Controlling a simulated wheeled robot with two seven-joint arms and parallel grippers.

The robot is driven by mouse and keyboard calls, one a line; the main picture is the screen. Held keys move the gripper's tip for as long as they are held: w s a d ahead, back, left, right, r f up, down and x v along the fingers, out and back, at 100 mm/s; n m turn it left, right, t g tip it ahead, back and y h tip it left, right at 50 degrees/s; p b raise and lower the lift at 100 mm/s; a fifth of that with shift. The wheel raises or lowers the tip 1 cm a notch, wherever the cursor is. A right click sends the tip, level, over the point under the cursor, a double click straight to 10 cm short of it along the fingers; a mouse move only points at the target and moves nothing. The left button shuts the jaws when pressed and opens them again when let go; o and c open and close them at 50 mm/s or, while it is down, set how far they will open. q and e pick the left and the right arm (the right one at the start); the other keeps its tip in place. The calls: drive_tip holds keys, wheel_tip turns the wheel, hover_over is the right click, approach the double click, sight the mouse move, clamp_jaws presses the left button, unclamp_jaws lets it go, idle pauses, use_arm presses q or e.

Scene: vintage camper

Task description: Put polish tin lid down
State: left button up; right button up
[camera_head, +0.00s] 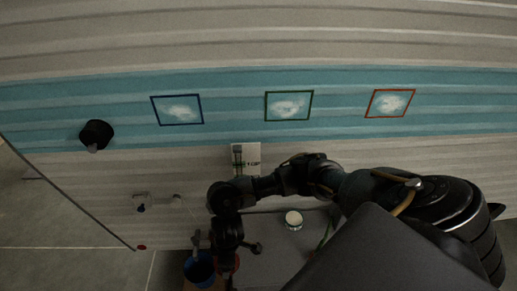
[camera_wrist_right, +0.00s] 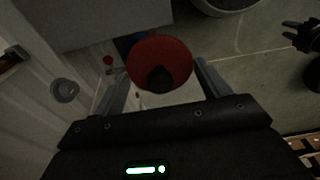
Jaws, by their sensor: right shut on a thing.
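A round red lid with a dark middle (camera_wrist_right: 172,50), which looks like the polish tin lid, sits between the two fingers of my right gripper (camera_wrist_right: 162,85), which is shut on it. In the head view my right gripper (camera_head: 228,252) hangs at the left end of the grey table, and a bit of the red lid (camera_head: 236,263) shows beside it. My left gripper is not seen in the head view. A black two-pronged part at the right edge of the right wrist view may be it, but I cannot tell its state.
A white round tin (camera_head: 293,219) stands on the grey table (camera_head: 270,228). A blue bucket (camera_head: 199,268) stands left of my right gripper. The camper wall (camera_head: 380,150) rises behind, with framed pictures. A black wall fixture (camera_head: 96,133) is at left. Floor lies open at far left.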

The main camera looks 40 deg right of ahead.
drive_tip(key=shift+s+d+p, duration=0.15)
drive_tip(key=shift+s+p, duration=0.25)
drive_tip(key=shift+s, duration=0.55)
drive_tip(key=shift+s+f, duration=0.1)
drive_tip(key=shift+f, duration=0.05)
drive_tip(key=shift+d+f, duration=0.15)
drive_tip(key=shift+f, duration=0.05)
drive_tip(key=w+d+f+b, duration=0.1)
drive_tip(key=d+f+b, duration=0.1)
drive_tip(key=d, duration=0.2)
drive_tip(key=d+f+b, duration=0.2)
drive_tip(key=d+f, duration=0.1)
drive_tip(key=d, duration=0.1)
drive_tip(key=w+d+f+b, duration=0.1)
drive_tip(key=d+f+b, duration=0.1)
drive_tip(key=d+f, duration=0.1)
drive_tip(key=shift+w+d+f+b, duration=0.1)
drive_tip(key=shift+w+d+b, duration=0.25)
drive_tip(key=shift+d, duration=0.25)
drive_tip(key=shift+d+f, duration=0.45)
drive_tip(key=shift+f, duration=0.15)
use_arm(q)
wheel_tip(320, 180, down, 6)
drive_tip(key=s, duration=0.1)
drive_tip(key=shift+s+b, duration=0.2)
drive_tip(key=shift+b, duration=0.2)
use_arm(e)
drive_tip(key=shift+w+d+f, duration=0.1)
drive_tip(key=shift+d+f, duration=0.05)
drive_tip(key=shift+f, duration=1.45)
